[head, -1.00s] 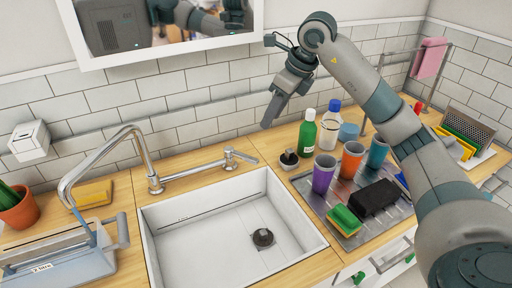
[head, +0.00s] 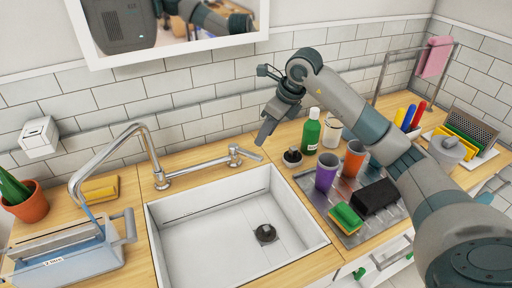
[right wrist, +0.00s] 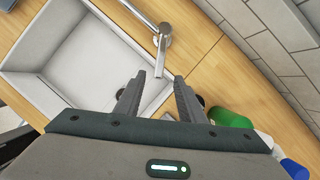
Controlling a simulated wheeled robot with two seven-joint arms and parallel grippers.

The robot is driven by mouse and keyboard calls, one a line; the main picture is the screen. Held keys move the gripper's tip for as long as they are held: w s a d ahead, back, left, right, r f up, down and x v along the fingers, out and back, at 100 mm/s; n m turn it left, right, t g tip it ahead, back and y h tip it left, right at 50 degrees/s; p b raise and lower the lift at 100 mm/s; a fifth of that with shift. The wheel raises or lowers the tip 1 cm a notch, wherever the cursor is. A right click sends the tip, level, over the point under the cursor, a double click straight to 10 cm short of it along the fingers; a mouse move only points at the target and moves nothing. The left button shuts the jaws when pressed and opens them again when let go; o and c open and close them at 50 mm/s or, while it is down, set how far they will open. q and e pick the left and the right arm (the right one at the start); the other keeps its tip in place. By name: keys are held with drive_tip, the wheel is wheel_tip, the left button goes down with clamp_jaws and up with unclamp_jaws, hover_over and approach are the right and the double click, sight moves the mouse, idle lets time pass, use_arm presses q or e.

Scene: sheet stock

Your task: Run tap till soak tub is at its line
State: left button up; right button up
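The soak tub (head: 85,262) is a pale blue see-through box with a grey handle and a small label, on the counter left of the sink. The tap's chrome spout (head: 100,152) arches over it, and a thin blue stream runs from its end into the tub. The level against the line is too small to tell. The tap lever (head: 240,152) is at the right end of the tap's pipe. My right gripper (head: 264,135) is open and empty just above and right of the lever. In the right wrist view the lever (right wrist: 162,42) points between the open fingers (right wrist: 158,92). My left gripper is out of view.
The white sink (head: 215,235) is empty but for a black drain plug. A green bottle (head: 310,133), a dark-topped stopper (head: 292,157) and a drying tray with cups (head: 326,172) and a sponge stand right of it.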

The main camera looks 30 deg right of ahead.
sight(254, 155)
drive_tip(key=p+x, duration=0.2)
drive_tip(key=x, duration=0.7)
drive_tip(key=shift+w+f+p, duration=0.1)
drive_tip(key=shift+p, duration=0.2)
drive_tip(key=shift+c, duration=0.2)
clamp_jaws()
